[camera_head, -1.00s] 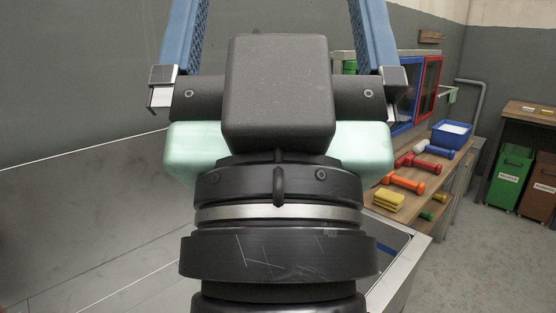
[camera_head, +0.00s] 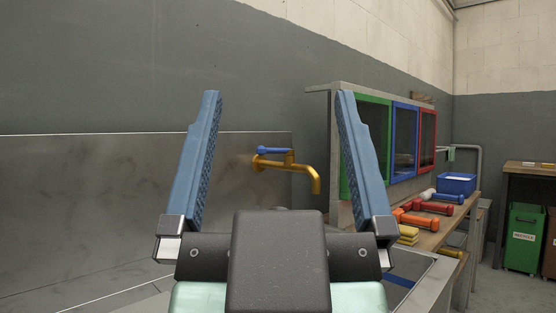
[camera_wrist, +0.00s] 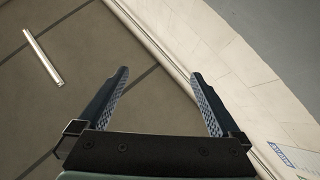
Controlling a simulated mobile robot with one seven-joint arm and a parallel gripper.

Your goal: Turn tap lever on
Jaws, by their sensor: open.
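A brass tap (camera_head: 300,170) with a blue lever (camera_head: 274,150) sticks out from the grey backsplash in the head view. The lever lies roughly level on top of the tap, pointing left. My gripper (camera_head: 278,98) is open and empty, its two blue fingers pointing up and spread wide. In the head view the tap appears between the fingers, beyond them and not touching. In the wrist view my gripper (camera_wrist: 162,72) shows open with nothing between the fingers, and the tap is not in that view.
Right of the tap stands a cabinet with green, blue and red framed doors (camera_head: 405,140). A green recycling bin (camera_head: 523,238) stands far right.

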